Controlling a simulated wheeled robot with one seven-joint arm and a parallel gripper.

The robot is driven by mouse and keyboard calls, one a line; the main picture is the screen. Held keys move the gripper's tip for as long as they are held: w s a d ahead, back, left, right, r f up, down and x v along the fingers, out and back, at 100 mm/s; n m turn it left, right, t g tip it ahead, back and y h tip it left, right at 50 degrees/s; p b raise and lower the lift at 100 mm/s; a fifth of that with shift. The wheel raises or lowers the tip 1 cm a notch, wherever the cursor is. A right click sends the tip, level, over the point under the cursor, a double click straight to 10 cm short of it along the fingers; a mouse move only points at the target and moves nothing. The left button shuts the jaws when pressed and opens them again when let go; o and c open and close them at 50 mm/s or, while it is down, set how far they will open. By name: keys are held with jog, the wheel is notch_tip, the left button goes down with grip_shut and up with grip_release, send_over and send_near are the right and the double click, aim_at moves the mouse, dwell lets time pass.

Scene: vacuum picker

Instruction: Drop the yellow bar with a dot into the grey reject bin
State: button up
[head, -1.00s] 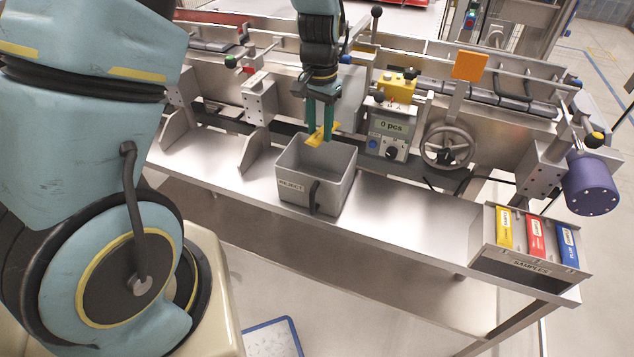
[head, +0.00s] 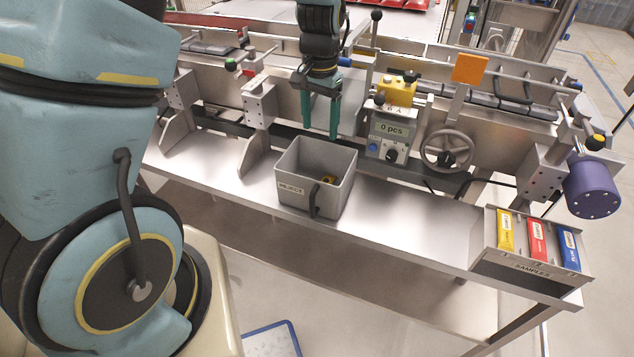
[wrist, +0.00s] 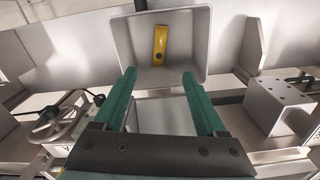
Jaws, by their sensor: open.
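The yellow bar (wrist: 160,45) lies inside the grey reject bin (wrist: 122,45), flat on its floor in the wrist view, with a dark dot near one end. In the head view only a small part of the bar (head: 328,181) shows past the front wall of the bin (head: 295,190), which carries a REJECT label. My gripper (head: 320,133) is open and empty above the back edge of the bin. Its two green fingers (wrist: 160,78) are spread apart in the wrist view, and nothing is between them.
A control box (head: 388,138) reading "0 pcs" and a handwheel (head: 447,150) stand right of the bin. A samples rack (head: 485,245) with yellow, red and blue packs is at the right end. The steel shelf (head: 410,215) between bin and rack is clear.

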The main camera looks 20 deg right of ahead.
notch_tip(320, 180, up, 9)
jog(key=b, duration=0.1)
jog(key=shift+f, duration=0.15)
jog(key=shift+a, duration=0.15)
jog(key=s+a+f+n, duration=0.1)
jog(key=a+n, duration=0.4)
jog(key=a, duration=0.9)
jog(key=s+a+f+n+t, duration=0.1)
jog(key=a+n, duration=0.3)
jog(key=a, duration=1)
jog(key=shift+s+a+f+n+t, duration=0.3)
jog(key=shift+s+a+n, duration=0.1)
jog(key=shift+s, duration=0.2)
